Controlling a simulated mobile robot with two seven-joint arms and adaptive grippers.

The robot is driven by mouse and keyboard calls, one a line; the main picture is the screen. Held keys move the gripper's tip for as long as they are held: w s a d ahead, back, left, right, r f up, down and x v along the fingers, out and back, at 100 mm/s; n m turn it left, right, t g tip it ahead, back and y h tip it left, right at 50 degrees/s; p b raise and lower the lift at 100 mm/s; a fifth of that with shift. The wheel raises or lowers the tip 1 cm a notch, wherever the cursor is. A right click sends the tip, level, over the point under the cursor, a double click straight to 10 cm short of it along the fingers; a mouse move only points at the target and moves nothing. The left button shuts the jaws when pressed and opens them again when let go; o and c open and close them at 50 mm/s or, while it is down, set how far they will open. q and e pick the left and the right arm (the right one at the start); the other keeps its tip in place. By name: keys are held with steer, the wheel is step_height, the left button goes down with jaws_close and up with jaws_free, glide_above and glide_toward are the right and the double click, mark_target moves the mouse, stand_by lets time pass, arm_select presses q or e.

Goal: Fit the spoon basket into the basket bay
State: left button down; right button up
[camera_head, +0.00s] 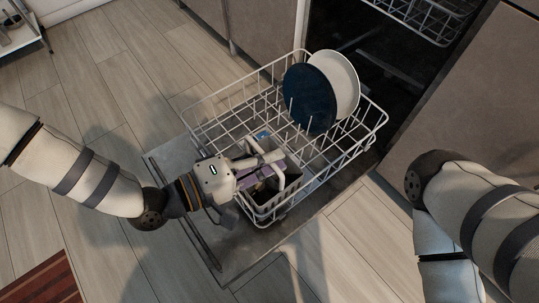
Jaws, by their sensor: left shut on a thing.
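The spoon basket (292,180) is a small grey open box. It shows at the front corner of the white wire dish rack (376,123), partly hidden by my left gripper. My left gripper (268,167) reaches in from the left over the rack's side and is shut on the basket. A pale purple piece shows by its fingers; I cannot tell what it is. The basket bay is not clearly visible under the gripper and basket, and I cannot tell whether the basket rests on the rack floor. My right arm comes in at the right; its gripper is out of view.
A dark blue plate (308,97) and a white plate (343,80) stand upright in the rack's far part. The rack sits on the open dishwasher door (230,245). An upper rack (425,15) shows at the top. A striped rug (45,285) lies at lower left.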

arm_select(q)
steer(key=shift+f+b, duration=1)
steer(key=shift+f, duration=0.5)
steer(key=c, duration=1.7)
jaws_free()
steer(key=shift+o, duration=0.2)
steer(key=shift+a, duration=0.1)
steer(key=v, duration=1.2)
